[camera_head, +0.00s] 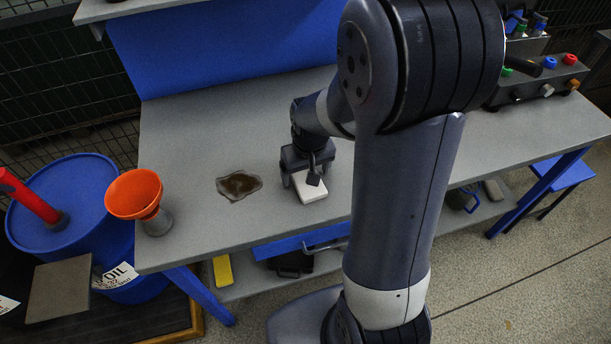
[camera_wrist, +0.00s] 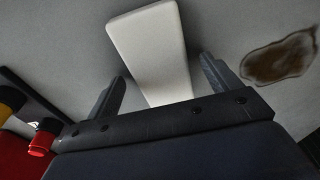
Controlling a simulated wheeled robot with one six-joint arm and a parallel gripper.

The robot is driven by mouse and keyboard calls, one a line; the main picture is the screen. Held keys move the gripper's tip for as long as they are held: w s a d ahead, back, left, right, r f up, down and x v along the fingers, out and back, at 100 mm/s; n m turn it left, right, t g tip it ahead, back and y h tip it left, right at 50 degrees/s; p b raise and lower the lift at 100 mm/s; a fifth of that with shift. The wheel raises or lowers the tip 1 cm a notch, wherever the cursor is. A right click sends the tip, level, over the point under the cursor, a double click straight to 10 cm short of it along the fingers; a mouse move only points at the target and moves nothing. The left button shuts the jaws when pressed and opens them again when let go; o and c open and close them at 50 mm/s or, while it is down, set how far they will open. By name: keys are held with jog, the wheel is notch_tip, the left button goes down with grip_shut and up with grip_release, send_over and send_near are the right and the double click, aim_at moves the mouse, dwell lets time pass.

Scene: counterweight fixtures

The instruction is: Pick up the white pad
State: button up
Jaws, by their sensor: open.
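The white pad (camera_head: 309,188) lies flat on the grey workbench (camera_head: 240,120), near its front edge. In the wrist view the white pad (camera_wrist: 152,50) runs from the top middle down between my fingers, and its near end is hidden behind the gripper body. My gripper (camera_head: 305,182) is above the pad, pointing down. In the wrist view my gripper (camera_wrist: 162,85) is open, with one finger on each side of the pad and a gap to each. I cannot tell how far the fingertips are above the bench.
A dark brown stain (camera_head: 239,185) is on the bench left of the pad. An orange funnel (camera_head: 134,194) stands at the bench's left corner, beside a blue oil drum (camera_head: 65,205). A control box (camera_head: 540,80) with coloured buttons is at the right.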

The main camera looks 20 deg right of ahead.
jog(key=shift+a+f, duration=0.1)
jog(key=shift+f, duration=0.2)
jog(key=shift+c, duration=0.3)
jog(key=c, duration=1)
jog(key=shift+r, duration=0.2)
notch_tip(320, 180, up, 10)
jog(key=shift+f, duration=0.15)
